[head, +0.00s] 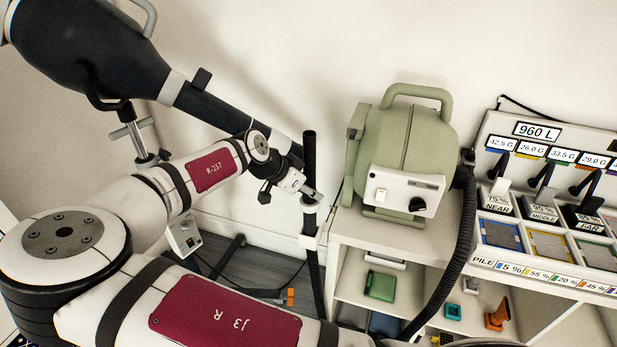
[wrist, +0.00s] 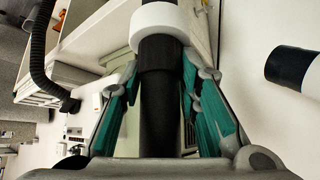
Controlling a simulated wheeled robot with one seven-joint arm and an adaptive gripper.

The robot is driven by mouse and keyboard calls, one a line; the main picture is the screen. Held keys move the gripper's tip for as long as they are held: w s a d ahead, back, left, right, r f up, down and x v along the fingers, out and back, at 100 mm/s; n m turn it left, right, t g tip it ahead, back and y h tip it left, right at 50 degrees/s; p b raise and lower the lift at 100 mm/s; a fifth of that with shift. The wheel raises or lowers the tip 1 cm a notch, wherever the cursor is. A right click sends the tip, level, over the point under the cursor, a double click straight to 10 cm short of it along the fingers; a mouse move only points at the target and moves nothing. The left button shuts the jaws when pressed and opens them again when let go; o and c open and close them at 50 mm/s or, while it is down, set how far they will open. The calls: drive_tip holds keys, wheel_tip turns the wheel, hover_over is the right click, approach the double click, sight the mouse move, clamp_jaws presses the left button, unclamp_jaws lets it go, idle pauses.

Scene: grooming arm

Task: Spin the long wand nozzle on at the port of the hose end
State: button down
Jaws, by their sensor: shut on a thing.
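The long wand nozzle, a black tube (head: 309,155), stands near upright in the head view with a white collar (head: 308,242) low on it. My gripper (head: 312,197) is shut on it above the collar. In the wrist view, the teal-padded fingers of my gripper (wrist: 165,105) lie on both sides of the black tube (wrist: 160,85), near the white collar (wrist: 157,18). What looks like the hose end (head: 225,108) is a dark barrel with a light band, slanting down from the upper left. A banded black end (wrist: 290,66) shows apart from the wand at the wrist view's right; its port face is not clear.
A clamp stand (head: 135,132) is under the dark barrel. A green dryer (head: 405,150) with a ribbed black hose (head: 467,220) stands on a white shelf unit (head: 350,228) to the right. A labelled sample rack (head: 555,190) stands farther right. Dark stand legs (head: 228,252) are on the floor.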

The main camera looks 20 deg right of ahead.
sight(310, 172)
idle(0.4)
drive_tip(key=shift+f+m+g+b, duration=0.1)
drive_tip(key=shift+m+g+b, duration=0.6)
drive_tip(key=shift+m+b, duration=0.35)
drive_tip(key=c, duration=1.1)
unclamp_jaws()
drive_tip(key=p+v, duration=0.3)
drive_tip(key=v, duration=0.5)
drive_tip(key=shift+o, duration=0.6)
drive_tip(key=shift+a, duration=0.1)
drive_tip(key=o, duration=0.4)
drive_tip(key=shift+a, duration=0.1)
